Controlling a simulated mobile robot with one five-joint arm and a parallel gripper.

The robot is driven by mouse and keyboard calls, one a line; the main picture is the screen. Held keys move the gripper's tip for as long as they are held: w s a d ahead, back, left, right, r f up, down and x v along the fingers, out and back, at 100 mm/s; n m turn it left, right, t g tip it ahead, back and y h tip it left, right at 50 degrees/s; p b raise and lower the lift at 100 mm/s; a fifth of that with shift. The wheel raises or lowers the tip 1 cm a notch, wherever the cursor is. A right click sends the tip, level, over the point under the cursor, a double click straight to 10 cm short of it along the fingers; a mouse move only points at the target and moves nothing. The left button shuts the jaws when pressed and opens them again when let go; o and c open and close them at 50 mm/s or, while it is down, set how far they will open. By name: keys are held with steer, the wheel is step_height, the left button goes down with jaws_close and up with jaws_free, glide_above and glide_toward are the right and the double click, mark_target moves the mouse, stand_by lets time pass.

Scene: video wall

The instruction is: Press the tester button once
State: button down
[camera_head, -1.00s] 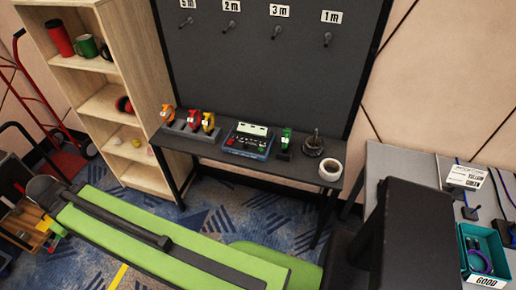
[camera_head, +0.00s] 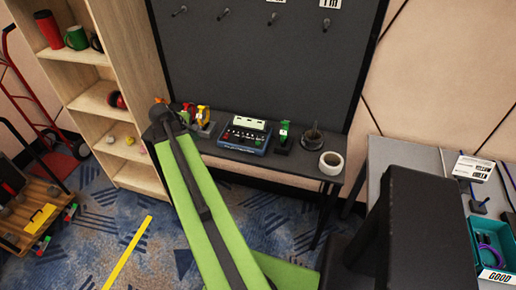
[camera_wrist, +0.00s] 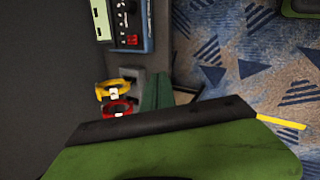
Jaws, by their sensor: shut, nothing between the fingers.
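The tester (camera_head: 245,135) is a blue box with a pale display and a dark panel of small controls. It sits on the narrow dark shelf below the black board. In the wrist view the tester (camera_wrist: 146,26) is at the top, partly cut off. The button itself is too small to pick out surely. My gripper (camera_wrist: 157,82) shows as narrow dark green fingers, shut and empty, apart from the tester. In the head view my arm's end is left of the tester, near the coloured clamps, and the fingers are not clear there.
Red and yellow clamps (camera_wrist: 116,98) stand close beside my gripper. A green tool (camera_head: 283,134), a dark round holder (camera_head: 312,139) and a white tape roll (camera_head: 331,162) are right of the tester. A wooden shelf unit (camera_head: 127,135) stands left. Patterned carpet lies open below.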

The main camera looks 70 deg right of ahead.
steer(key=s+d+g+h+b, duration=0.1)
steer(key=s+d+b, duration=0.1)
steer(key=s+d, duration=0.7)
steer(key=n+g+h, duration=0.1)
steer(key=n+g, duration=0.1)
glide_above(256, 144)
steer(key=shift+d+r+b, duration=0.1)
steer(key=shift+b, duration=0.3)
step_height(256, 144, down, 9)
steer(key=b, duration=0.9)
stand_by(0.4)
steer(key=shift+f+b, duration=0.3)
steer(key=shift+f, duration=0.05)
